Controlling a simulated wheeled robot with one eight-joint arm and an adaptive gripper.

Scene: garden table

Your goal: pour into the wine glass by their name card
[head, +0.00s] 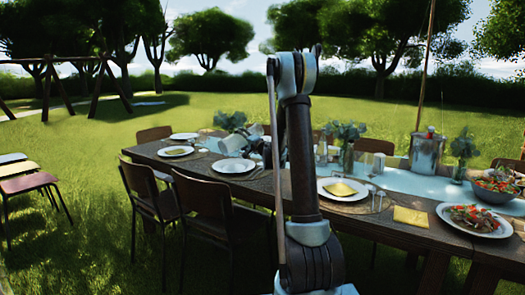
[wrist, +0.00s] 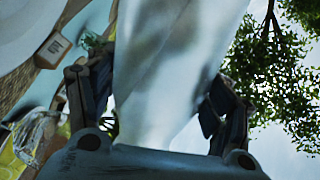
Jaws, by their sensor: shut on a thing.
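My gripper (wrist: 155,110) is shut on a large, smooth, pale grey-white thing (wrist: 175,60), with one finger on each side of it. Its full shape runs out of the wrist view, so I cannot tell whether it is a bottle or a jug. A small pale card with dark marks (wrist: 53,47) shows at the upper left of the wrist view; its writing is unreadable. A clear, glass-like shape (wrist: 36,138) at the lower left is blurred. In the head view my arm hides part of the table, and I cannot make out the wine glass for certain.
The long wooden table (head: 385,228) has a pale blue runner, plates and yellow napkins. A metal bucket (head: 425,152), a greenery vase (head: 347,155), a salad bowl (head: 497,190) and a salad plate (head: 474,220) stand to the right. Chairs (head: 205,210) line the near side.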

